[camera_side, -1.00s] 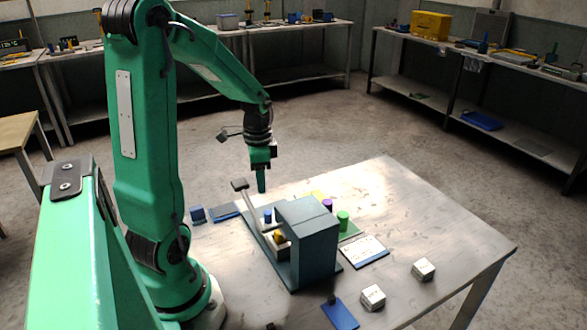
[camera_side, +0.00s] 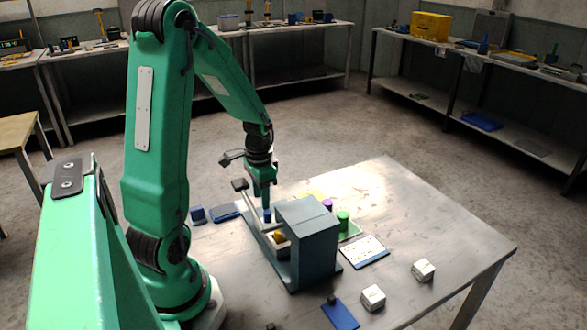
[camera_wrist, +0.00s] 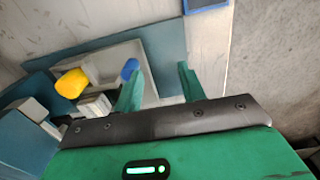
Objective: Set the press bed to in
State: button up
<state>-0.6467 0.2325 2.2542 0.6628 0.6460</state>
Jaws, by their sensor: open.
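The press is a dark blue-grey housing (camera_side: 308,240) on a flat base plate. Its light grey bed (camera_side: 273,248) sticks out of the housing's left side, with a yellow piece (camera_side: 279,237) on it near the opening. A blue knob (camera_side: 267,215) stands at the bed's outer end. My gripper (camera_side: 263,201) is open and empty, pointing down just above the knob. In the wrist view, the knob (camera_wrist: 130,69) shows beside the left finger of my gripper (camera_wrist: 158,84), and the yellow piece (camera_wrist: 71,83) lies farther left. How far the knob is below the fingers is hard to tell.
A lever with a grey end block (camera_side: 239,185) rises close beside my gripper. White blocks (camera_side: 373,297) and a labelled card (camera_side: 365,251) lie to the right.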

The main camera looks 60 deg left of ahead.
jog(key=a+f, duration=0.2)
jog(key=a, duration=0.1)
jog(key=shift+s+a+f, duration=0.1)
jog(key=shift+f, duration=0.15)
jog(key=shift+a+r, duration=0.2)
jog(key=shift+r, duration=0.1)
notch_tip(320, 180, up, 8)
jog(key=w+d+r+t, duration=0.2)
jog(key=d+r, duration=0.5)
jog(key=d, duration=0.3)
jog(key=s+d+r+t, duration=0.1)
jog(key=s+d+r, duration=0.1)
jog(key=d, duration=0.4)
jog(key=s+d+r+t, duration=0.2)
jog(key=s+d+r, duration=0.1)
jog(key=d, duration=0.4)
jog(key=shift+s+d+r+t, duration=0.25)
jog(key=shift+s+r+t, duration=0.05)
jog(key=shift+s, duration=0.15)
jog(key=shift+c, duration=0.4)
